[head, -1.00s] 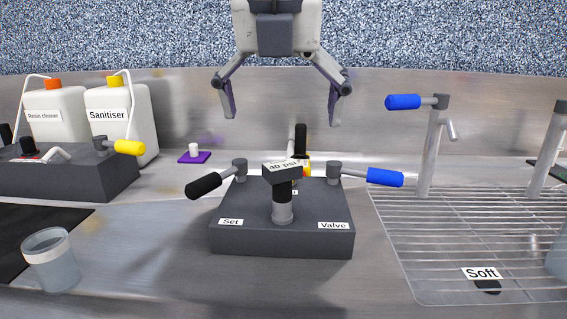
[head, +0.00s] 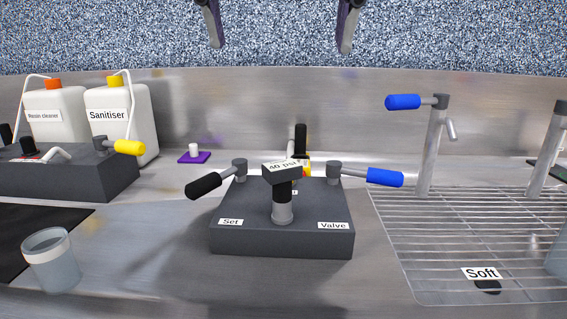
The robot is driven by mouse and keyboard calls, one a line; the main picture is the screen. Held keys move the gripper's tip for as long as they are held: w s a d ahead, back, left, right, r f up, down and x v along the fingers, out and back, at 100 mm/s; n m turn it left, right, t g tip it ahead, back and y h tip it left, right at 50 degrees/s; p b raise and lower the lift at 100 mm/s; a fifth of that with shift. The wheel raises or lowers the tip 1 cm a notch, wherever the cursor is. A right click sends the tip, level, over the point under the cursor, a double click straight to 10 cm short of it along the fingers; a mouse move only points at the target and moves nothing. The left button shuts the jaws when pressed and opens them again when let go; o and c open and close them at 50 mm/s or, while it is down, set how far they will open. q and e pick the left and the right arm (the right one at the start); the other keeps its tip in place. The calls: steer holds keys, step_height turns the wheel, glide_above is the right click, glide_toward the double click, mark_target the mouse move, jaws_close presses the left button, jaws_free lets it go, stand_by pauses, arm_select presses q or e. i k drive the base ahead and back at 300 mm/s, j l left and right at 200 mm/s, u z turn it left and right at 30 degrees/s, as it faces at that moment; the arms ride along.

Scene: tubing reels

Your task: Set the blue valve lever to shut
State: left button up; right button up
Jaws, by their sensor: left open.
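The blue valve lever (head: 384,177) sits on the right side of a dark grey block (head: 283,245), above the label "Valve" (head: 333,225). Its blue grip points right and slightly toward me from a grey pivot post. My left gripper (head: 280,35) is at the top of the head view, with only its two fingertips showing, spread wide apart. It is empty, above and behind the block, and clear of the lever. My right gripper is not in view.
A black lever (head: 204,185) and a central post marked "40 psi" (head: 282,172) share the block. A tap with a blue handle (head: 403,102) stands over the drain rack (head: 440,260) at right. A clear cup (head: 50,262), a yellow lever (head: 129,147) and white jugs (head: 125,125) are at left.

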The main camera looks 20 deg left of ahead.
mark_target(334, 169)
steer(key=k, duration=1.5)
